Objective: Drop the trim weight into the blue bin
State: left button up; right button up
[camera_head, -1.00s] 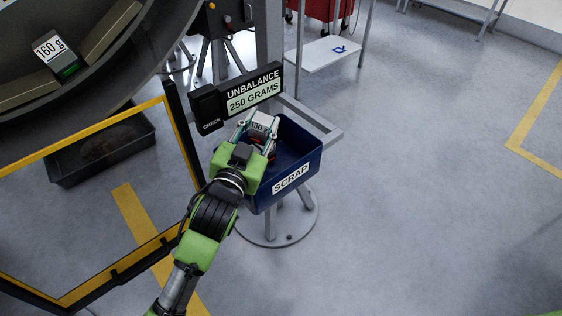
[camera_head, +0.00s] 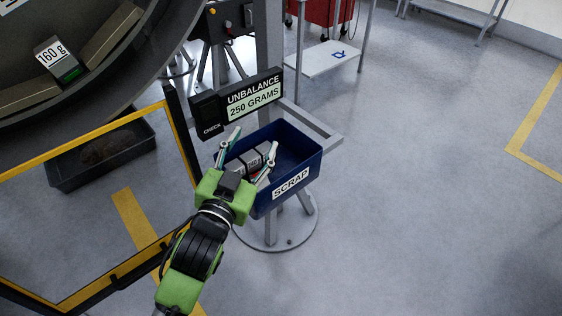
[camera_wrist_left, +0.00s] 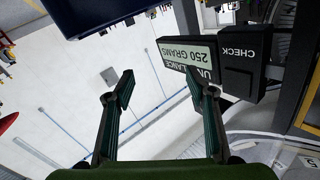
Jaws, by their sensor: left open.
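The trim weight (camera_head: 252,161), a grey block with a light label, lies inside the blue bin marked SCRAP (camera_head: 312,163), toward its left side. My left gripper (camera_head: 254,141) is over the left part of the bin with its fingers spread on either side of the weight as seen from the head. In the left wrist view the open fingers (camera_wrist_left: 160,88) have nothing between them. Part of the weight is hidden behind the gripper. My right gripper is not in view.
The UNBALANCE display (camera_head: 253,101) reads 250 GRAMS just behind the bin. The round turbofan casing (camera_head: 125,75) with a 160 g block (camera_head: 57,60) is at upper left. A yellow-and-black frame (camera_head: 183,140) stands left of the bin. Floor at right is clear.

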pick_arm(q)
jog(key=v, duration=0.6)
dwell(0.3)
